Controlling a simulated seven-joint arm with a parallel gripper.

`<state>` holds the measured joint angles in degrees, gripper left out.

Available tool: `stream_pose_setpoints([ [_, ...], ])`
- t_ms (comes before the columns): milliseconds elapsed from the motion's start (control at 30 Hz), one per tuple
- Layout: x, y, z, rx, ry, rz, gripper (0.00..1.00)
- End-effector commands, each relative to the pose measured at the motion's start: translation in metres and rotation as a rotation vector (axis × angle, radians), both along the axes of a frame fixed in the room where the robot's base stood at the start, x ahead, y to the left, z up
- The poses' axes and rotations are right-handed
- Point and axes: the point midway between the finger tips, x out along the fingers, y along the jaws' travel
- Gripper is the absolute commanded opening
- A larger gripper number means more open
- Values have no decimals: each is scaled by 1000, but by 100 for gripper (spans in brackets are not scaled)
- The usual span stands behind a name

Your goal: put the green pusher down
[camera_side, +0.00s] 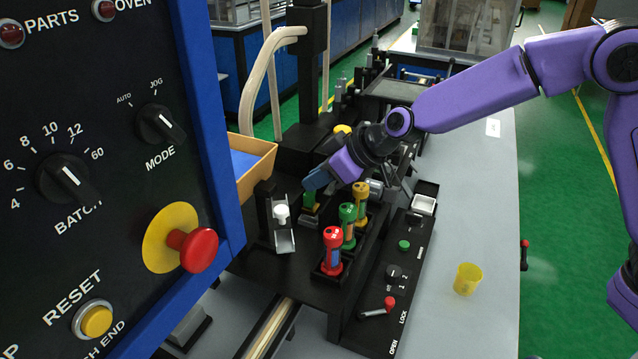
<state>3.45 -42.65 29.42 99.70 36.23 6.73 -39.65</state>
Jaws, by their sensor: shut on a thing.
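My gripper (316,182), at the end of the purple arm, points left and down over the black fixture. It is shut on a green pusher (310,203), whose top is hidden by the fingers. A second green-topped piece (347,226) stands upright to the right, between a red-topped piece (333,250) in front and a yellow-topped piece (361,200) behind.
A metal chute with a white knob (282,215) is left of the gripper. An orange-rimmed tray (258,168) is behind it. A control panel (120,150) fills the left. A yellow cup (467,279) stands on the grey table (480,200), which is mostly clear at right.

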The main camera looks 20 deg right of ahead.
Motion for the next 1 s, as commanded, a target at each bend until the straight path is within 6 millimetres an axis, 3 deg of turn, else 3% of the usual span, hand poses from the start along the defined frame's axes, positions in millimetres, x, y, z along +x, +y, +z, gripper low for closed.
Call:
stream_pose_setpoints([
  [200,-1,0,-15,-1,0,-1,0],
  [700,-1,0,-20,-1,0,-1,0],
  [733,-1,0,-20,-2,0,0,19],
  [800,-1,0,-20,-1,-1,1,42],
  [1000,-1,0,-20,-1,0,-1,42],
])
